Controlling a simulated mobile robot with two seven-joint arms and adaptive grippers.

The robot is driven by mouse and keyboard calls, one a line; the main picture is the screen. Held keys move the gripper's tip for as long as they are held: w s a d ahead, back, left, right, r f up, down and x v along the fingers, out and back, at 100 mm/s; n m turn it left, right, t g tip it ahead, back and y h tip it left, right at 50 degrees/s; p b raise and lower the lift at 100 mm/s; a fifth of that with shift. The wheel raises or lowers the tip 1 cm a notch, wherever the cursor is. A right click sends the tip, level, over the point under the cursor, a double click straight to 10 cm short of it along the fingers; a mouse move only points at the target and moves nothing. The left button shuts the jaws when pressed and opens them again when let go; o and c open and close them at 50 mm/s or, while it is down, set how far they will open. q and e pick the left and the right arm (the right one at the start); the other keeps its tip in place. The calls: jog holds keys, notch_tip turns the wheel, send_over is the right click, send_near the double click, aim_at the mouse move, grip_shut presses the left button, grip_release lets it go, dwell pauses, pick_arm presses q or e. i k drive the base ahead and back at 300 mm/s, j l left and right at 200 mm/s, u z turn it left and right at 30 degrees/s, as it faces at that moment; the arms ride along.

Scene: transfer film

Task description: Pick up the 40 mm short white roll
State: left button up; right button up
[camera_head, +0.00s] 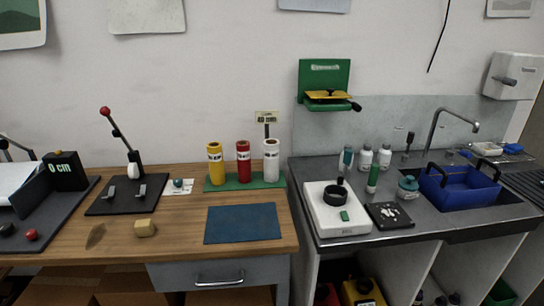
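A short white roll (271,163) stands upright at the right end of a green base (218,186) at the back of the wooden table. It has a dark label too small to read. A red roll (243,164) and a yellow roll (214,164) stand upright to its left on the same base. Neither of my grippers is in view.
A dark blue mat (243,224) lies in front of the rolls. A grey counter with a white device (336,220) and a blue basin (459,188) is at right.

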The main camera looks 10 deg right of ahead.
aim_at(272, 161)
jog(key=i+j, duration=0.2)
jog(key=j, duration=0.15)
jog(key=i+j, duration=0.2)
jog(key=j, duration=0.2)
jog(key=i+j, duration=0.2)
jog(key=j, duration=0.15)
jog(key=i+j, duration=0.2)
jog(key=j, duration=0.15)
jog(key=i+z, duration=0.05)
